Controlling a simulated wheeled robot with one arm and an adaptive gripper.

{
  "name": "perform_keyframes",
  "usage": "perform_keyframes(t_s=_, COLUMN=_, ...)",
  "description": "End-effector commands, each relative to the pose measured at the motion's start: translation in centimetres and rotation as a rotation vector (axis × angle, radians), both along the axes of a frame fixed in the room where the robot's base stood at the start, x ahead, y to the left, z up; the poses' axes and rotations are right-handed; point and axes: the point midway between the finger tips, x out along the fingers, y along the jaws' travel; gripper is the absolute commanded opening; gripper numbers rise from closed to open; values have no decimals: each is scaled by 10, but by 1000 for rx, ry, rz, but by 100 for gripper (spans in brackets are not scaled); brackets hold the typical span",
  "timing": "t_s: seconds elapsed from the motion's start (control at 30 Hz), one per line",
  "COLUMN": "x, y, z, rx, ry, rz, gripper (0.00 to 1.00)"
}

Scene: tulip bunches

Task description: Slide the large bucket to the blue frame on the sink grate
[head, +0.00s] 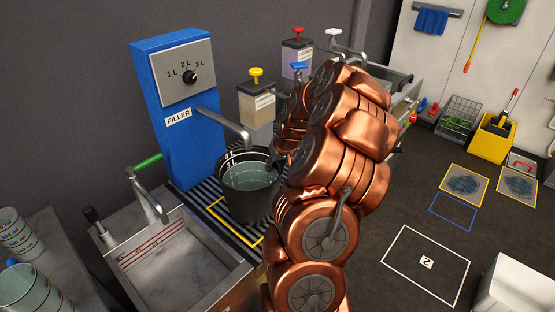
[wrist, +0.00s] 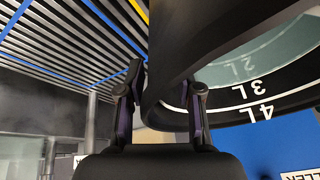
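The large bucket (head: 250,202) is dark, with litre marks inside and water in it. It stands upright on the striped sink grate (head: 192,199), under the filler spout, by a yellow frame (head: 216,206). My gripper (wrist: 165,98) is at the bucket's right rim in the head view. In the wrist view the bucket wall (wrist: 190,40) fills the space between my fingers, one finger inside and one outside, seemingly gripped. Blue frame lines (wrist: 68,75) show on the grate in the wrist view. My arm hides that part of the grate in the head view.
The blue filler (head: 180,145) stands behind the bucket and its spout (head: 226,126) reaches over it. A sink basin (head: 180,262) with a green-handled tap is at left. Dispensers (head: 256,108) stand behind my arm. Another blue frame (head: 452,211) lies on the floor.

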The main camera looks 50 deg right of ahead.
Motion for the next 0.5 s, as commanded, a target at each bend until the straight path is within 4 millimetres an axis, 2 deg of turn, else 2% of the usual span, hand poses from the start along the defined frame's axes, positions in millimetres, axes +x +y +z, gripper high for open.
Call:
perform_keyframes(t_s=0.13, x=3, y=0, z=-8, rx=0, ry=1, rz=0, gripper=35)
perform_keyframes(t_s=0.4, x=3, y=0, z=-9, rx=0, ry=1, rz=0, gripper=35)
perform_keyframes(t_s=0.5, x=3, y=0, z=-9, rx=0, ry=1, rz=0, gripper=26)
